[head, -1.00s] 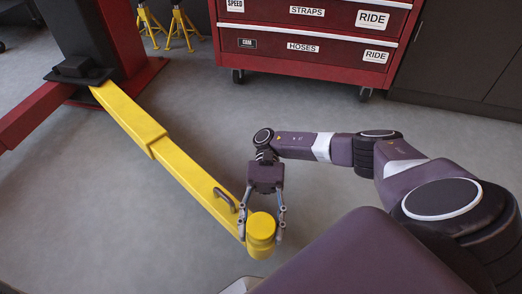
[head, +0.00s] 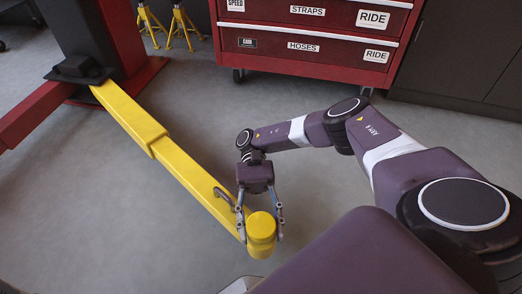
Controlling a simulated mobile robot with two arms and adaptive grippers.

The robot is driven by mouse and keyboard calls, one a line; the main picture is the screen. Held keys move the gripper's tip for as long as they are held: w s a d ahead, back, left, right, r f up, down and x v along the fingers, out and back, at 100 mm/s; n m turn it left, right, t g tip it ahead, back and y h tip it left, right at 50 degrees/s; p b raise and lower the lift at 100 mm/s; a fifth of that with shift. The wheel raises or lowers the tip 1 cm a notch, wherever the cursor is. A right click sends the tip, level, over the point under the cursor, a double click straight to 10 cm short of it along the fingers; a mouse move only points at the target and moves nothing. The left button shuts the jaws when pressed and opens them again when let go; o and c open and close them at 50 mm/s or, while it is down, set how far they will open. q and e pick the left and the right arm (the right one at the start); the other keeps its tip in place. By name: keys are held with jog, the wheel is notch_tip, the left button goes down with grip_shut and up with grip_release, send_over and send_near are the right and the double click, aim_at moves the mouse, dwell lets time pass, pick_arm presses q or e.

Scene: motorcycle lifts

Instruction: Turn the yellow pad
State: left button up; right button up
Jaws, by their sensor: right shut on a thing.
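The yellow pad (head: 261,227) is a round cylinder at the near end of the long yellow lift arm (head: 165,150). My right gripper (head: 261,225) is above the pad, with one finger on its left side and one on its right side. It is shut on the pad. The gripper body stands behind the pad in the head view, and the pad's top shows between the fingers. My left gripper is not in the head view.
A dark handle (head: 223,197) stands on the yellow arm just left of the pad. A red lift column (head: 120,40) rises at the upper left. A red tool cabinet (head: 305,45) on wheels stands at the back. Grey floor (head: 60,220) is clear around the arm.

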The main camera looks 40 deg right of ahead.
jog(key=shift+s+f, duration=0.15)
jog(key=shift+f, duration=0.1)
jog(key=o, duration=1)
jog(key=shift+c, duration=0.2)
jog(key=shift+o, duration=1.1)
jog(key=shift+r, duration=0.15)
jog(key=shift+m+t+y, duration=2.8)
jog(key=shift+t+y, duration=0.2)
jog(key=shift+y, duration=0.1)
